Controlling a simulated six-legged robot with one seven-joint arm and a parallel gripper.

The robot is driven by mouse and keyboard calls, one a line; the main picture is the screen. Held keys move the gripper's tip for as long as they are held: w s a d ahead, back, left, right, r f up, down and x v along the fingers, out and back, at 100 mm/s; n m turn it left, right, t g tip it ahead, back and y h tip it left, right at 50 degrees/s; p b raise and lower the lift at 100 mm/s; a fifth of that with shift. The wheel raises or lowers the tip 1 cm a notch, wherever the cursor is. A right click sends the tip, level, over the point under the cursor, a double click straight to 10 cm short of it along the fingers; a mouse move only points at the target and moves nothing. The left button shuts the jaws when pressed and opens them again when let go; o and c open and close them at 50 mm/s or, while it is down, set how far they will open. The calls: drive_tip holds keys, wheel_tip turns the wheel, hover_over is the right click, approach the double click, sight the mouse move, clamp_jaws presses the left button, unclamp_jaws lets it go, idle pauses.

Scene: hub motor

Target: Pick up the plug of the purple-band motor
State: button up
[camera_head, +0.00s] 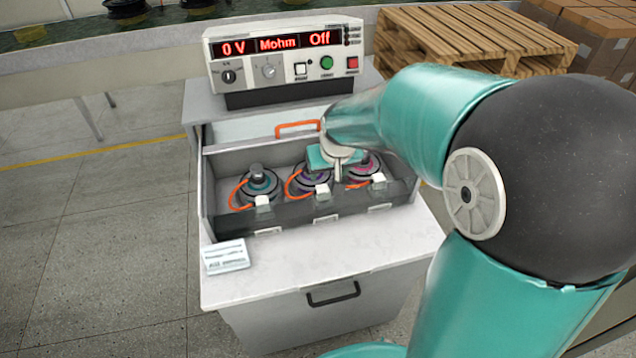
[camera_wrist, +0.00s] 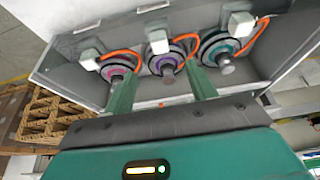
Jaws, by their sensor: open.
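The purple-band motor (camera_head: 309,178) sits in the middle of the row of three motors in the grey tray (camera_head: 290,222). Its white plug (camera_head: 322,190) lies at the tray's near side with an orange cable (camera_head: 292,187). In the wrist view the motor (camera_wrist: 166,60) and its plug (camera_wrist: 158,42) show at the middle. My gripper (camera_head: 337,170) is above the tray, partly covering the purple and pink motors. In the wrist view my gripper (camera_wrist: 162,68) is open, its two green fingers apart over the purple motor, with nothing between them clearly held.
A teal-band motor (camera_head: 258,186) with its plug (camera_head: 262,203) is on the left, a pink-band motor (camera_head: 362,168) with its plug (camera_head: 378,181) on the right. A tester (camera_head: 287,52) reading "0 V" stands behind. A card (camera_head: 226,256) lies on the front ledge.

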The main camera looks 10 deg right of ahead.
drive_tip(key=x, duration=0.9)
drive_tip(key=shift+w+f, duration=0.15)
drive_tip(key=shift+f, duration=0.1)
drive_tip(key=shift+x, duration=2.3)
drive_tip(key=shift+w, duration=0.15)
drive_tip(key=c, duration=1.2)
drive_tip(key=shift+r, duration=5.9)
clamp_jaws()
drive_tip(key=shift+r, duration=0.4)
drive_tip(key=shift+r, duration=0.3)
wheel_tip(320, 180, up, 6)
hover_over(323, 189)
drive_tip(key=shift+w, duration=0.25)
